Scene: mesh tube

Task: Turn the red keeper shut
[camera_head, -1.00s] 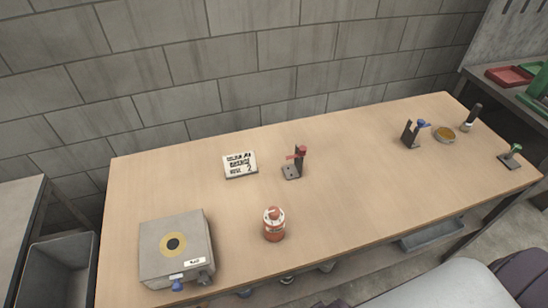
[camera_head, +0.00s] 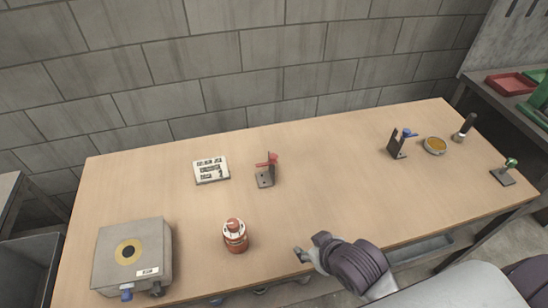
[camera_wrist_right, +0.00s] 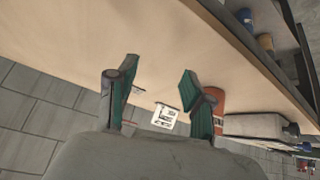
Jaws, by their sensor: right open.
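The red keeper (camera_head: 267,161) is a small red lever at the top of a dark upright bracket (camera_head: 265,180) with a grey foot. It stands near the back middle of the table. My right gripper (camera_head: 302,254) is at the table's front edge, in front of and to the right of the keeper, well apart from it. In the right wrist view the gripper (camera_wrist_right: 159,68) has its two fingers spread with nothing between them. I cannot make out the keeper clearly in that view. My left gripper is not in view.
A white lettered sign (camera_head: 211,170) lies left of the bracket. A red-and-white bottle (camera_head: 235,238) stands in front, left of my gripper. A grey box (camera_head: 133,255) is at front left. A blue-topped bracket (camera_head: 397,146) and round dish (camera_head: 434,146) are at right. The table's middle is clear.

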